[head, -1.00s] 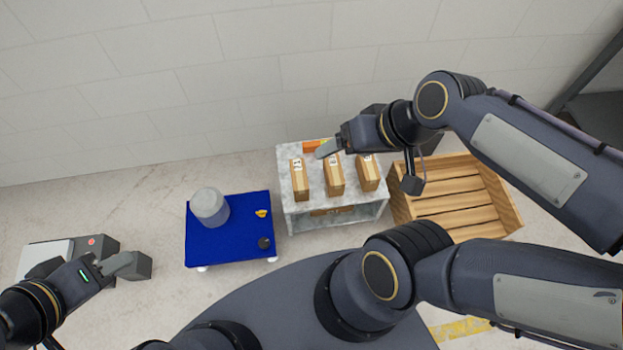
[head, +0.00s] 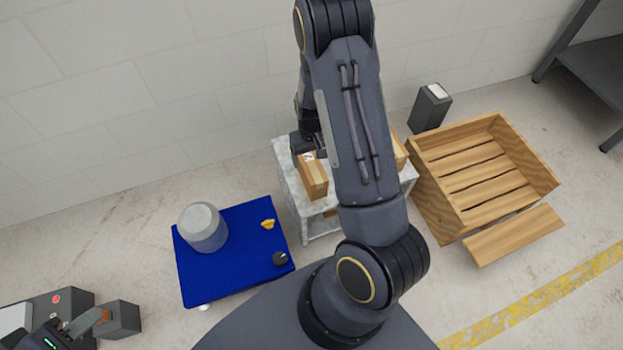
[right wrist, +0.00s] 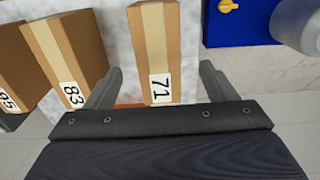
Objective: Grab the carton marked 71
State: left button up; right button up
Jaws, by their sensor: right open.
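The carton marked 71 (right wrist: 154,40) is brown with a pale tape strip. In the right wrist view it stands between the fingers of my right gripper (right wrist: 160,72), which is open, one finger on each side with gaps showing. In the head view the carton (head: 314,180) is the leftmost one on the marble-topped stand (head: 284,163). My right arm hides most of the stand and the other cartons there. My left gripper (head: 98,318) is at the lower left, far from the cartons; its jaws are unclear.
The carton marked 83 (right wrist: 68,48) stands close beside my right gripper's left finger. The carton marked 95 (right wrist: 14,62) is further left. A blue table (head: 190,270) bears a grey cylinder (head: 203,228). A wooden crate (head: 446,212) stands right of the stand.

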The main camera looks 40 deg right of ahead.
aim_at(312, 164)
notch_tip(312, 164, down, 3)
jog(key=shift+d+f+b, duration=0.1)
jog(key=shift+b, duration=0.35)
jog(key=f, duration=0.1)
jog(key=f+b, duration=0.1)
jog(key=f, duration=0.1)
jog(key=f+b, duration=0.1)
jog(key=shift+w+d+f, duration=0.15)
jog(key=shift+w+f, duration=0.1)
jog(key=shift+f, duration=0.15)
jog(key=shift+c, duration=0.5)
jog(key=c, duration=1.2)
jog(key=shift+c, duration=0.7)
jog(key=shift+r, duration=0.15)
